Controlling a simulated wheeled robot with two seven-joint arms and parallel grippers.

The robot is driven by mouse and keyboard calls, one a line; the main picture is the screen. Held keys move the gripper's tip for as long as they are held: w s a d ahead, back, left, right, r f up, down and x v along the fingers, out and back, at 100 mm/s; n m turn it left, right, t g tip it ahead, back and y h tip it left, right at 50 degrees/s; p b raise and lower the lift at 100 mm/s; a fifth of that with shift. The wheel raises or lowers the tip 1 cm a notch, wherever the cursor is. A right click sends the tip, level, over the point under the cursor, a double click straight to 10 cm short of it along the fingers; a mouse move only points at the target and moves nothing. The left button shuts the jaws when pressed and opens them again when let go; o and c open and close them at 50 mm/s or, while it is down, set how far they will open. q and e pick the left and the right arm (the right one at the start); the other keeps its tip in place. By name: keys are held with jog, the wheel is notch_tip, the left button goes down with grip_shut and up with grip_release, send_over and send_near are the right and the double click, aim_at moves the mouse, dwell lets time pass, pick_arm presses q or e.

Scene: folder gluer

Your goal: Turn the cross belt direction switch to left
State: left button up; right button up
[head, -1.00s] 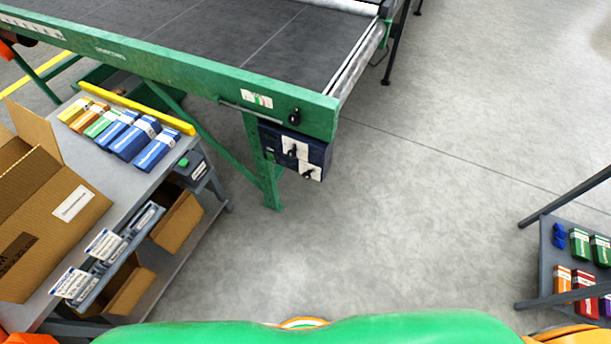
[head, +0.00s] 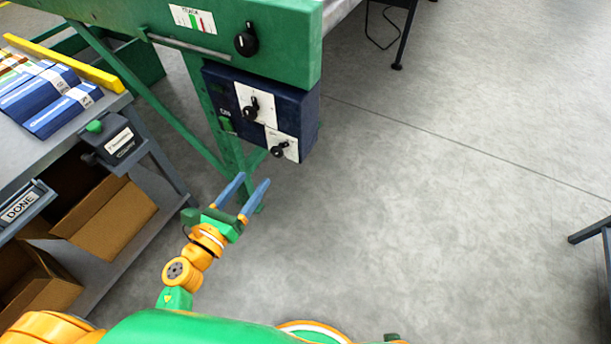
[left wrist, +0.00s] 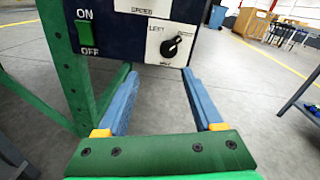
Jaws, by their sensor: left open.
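The dark blue control box (head: 303,125) hangs under the green machine frame. Its lower white panel carries a black rotary knob (head: 279,150). In the left wrist view this knob (left wrist: 171,47) sits beside the word LEFT, its narrow part slanting to the upper right; I cannot tell which end is the pointer. My left gripper (head: 253,180) is open and empty, below the box in the head view and apart from it. In the left wrist view its two blue fingers (left wrist: 160,74) reach toward the panel, with the knob just beyond and between their tips. My right gripper is not in view.
Another black knob (head: 251,110) sits on the upper white panel, beside a green ON/OFF switch (left wrist: 86,34). A larger black knob (head: 246,40) is on the green beam. A grey workbench (head: 40,165) with boxes stands left.

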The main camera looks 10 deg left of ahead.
aim_at(275, 154)
pick_arm(q)
jog(key=w+d+m, duration=0.1)
jog(key=w, duration=0.1)
jog(key=w+d+m, duration=0.1)
jog(key=w, duration=0.1)
jog(key=w+d+r+m+p, duration=0.1)
jog(key=w, duration=0.2)
jog(key=shift+d+h, duration=0.25)
jog(key=shift+h, duration=0.15)
jog(key=shift+f, duration=0.1)
grip_shut()
